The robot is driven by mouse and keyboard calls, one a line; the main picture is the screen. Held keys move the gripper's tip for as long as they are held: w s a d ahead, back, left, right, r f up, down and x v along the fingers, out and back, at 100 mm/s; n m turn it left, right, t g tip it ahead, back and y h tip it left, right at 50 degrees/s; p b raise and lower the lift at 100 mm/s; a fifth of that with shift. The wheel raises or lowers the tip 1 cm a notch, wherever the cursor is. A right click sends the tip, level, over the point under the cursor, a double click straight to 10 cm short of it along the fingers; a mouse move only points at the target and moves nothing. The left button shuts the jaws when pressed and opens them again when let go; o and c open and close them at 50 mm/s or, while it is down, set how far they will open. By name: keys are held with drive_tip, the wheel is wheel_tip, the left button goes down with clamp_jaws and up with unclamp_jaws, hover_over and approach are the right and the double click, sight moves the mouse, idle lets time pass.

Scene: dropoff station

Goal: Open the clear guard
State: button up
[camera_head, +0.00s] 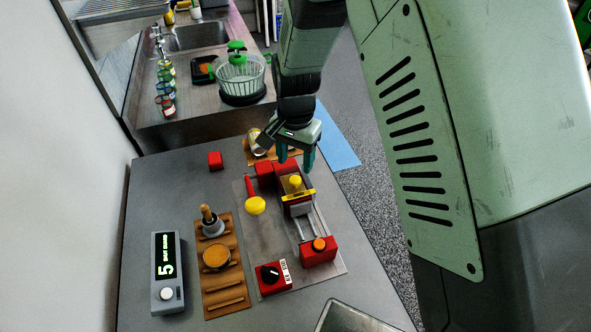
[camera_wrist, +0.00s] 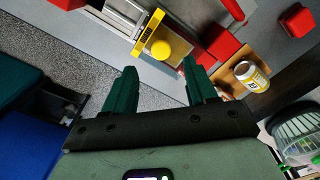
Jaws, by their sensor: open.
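The clear guard (camera_head: 299,205) appears as a see-through part with a yellow strip (camera_head: 298,195) on the machine at the right of the grey plate. A round yellow knob (camera_head: 295,181) sits beside the strip. In the wrist view the yellow strip (camera_wrist: 148,31) lies beyond my fingertips, next to the yellow knob (camera_wrist: 161,50). The guard's clear faces are hard to make out, so I cannot tell its exact angle. My gripper (camera_head: 296,157) is open and empty, behind and above the guard. In the wrist view its two green fingers (camera_wrist: 160,70) are spread apart just short of the knob.
Red blocks (camera_head: 276,169) stand close behind the guard. A red lever with a yellow knob (camera_head: 255,205) is to its left. An orange button on a red box (camera_head: 319,249) and a black dial (camera_head: 271,274) are nearer.

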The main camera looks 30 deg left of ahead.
drive_tip(key=shift+r, duration=2.3)
drive_tip(key=d+r+t+y, duration=0.1)
drive_tip(key=d+r+t, duration=0.1)
drive_tip(key=d+r, duration=1.65)
drive_tip(key=s+d+r+t, duration=0.1)
drive_tip(key=s+d+r, duration=0.1)
drive_tip(key=s+d, duration=0.5)
drive_tip(key=s+d+r+t+h, duration=0.1)
drive_tip(key=s+d+r+t, duration=0.1)
drive_tip(key=s+d, duration=0.6)
drive_tip(key=shift+r+t, duration=0.3)
drive_tip(key=shift+r, duration=0.45)
